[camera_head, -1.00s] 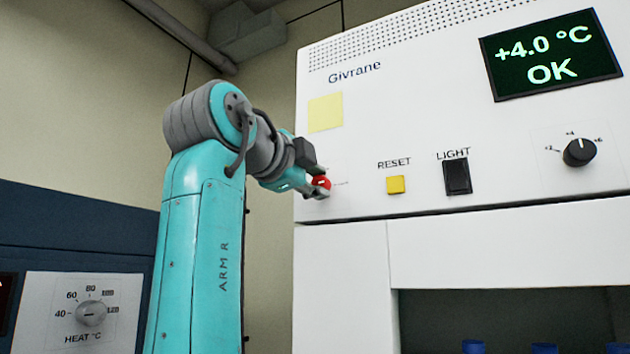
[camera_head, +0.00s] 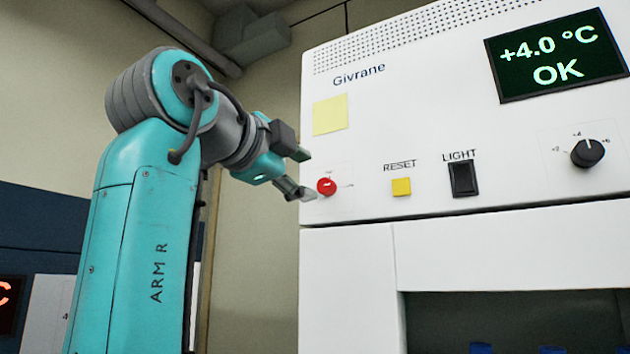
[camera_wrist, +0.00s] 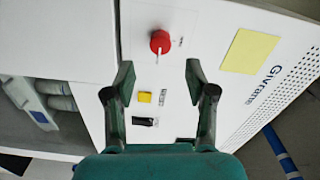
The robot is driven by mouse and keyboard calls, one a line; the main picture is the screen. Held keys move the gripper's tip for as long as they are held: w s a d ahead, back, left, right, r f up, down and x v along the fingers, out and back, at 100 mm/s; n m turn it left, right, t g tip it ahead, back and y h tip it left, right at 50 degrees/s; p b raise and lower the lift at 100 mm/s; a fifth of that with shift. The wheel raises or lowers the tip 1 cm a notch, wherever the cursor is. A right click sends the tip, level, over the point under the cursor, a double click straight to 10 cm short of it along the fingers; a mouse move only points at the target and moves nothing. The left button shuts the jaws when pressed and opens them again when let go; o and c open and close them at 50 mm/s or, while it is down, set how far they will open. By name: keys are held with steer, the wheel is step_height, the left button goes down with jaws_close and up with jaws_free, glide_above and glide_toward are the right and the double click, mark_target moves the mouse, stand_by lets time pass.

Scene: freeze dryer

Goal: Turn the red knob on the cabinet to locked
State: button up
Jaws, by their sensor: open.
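The red knob (camera_head: 327,187) is on the lower left of the white cabinet's front panel. It also shows in the wrist view (camera_wrist: 160,41), where its white pointer line points down the picture, towards the side of the yellow button. Small labels lie by the knob, too small to read. My gripper (camera_head: 305,174) is open and empty, just left of the knob and apart from it. In the wrist view, the knob lies beyond the gap between my two fingers (camera_wrist: 160,72), roughly centred.
The cabinet panel (camera_head: 420,120) also carries a yellow RESET button (camera_head: 401,187), a black LIGHT switch (camera_head: 463,179), a black dial (camera_head: 587,153), a yellow note (camera_head: 330,114) and a display (camera_head: 556,55) reading +4.0 °C OK. Below is an open recess with blue-topped items.

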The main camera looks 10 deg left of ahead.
steer(key=v, duration=0.5)
steer(key=shift+s+a, duration=0.1)
steer(key=shift+s, duration=0.3)
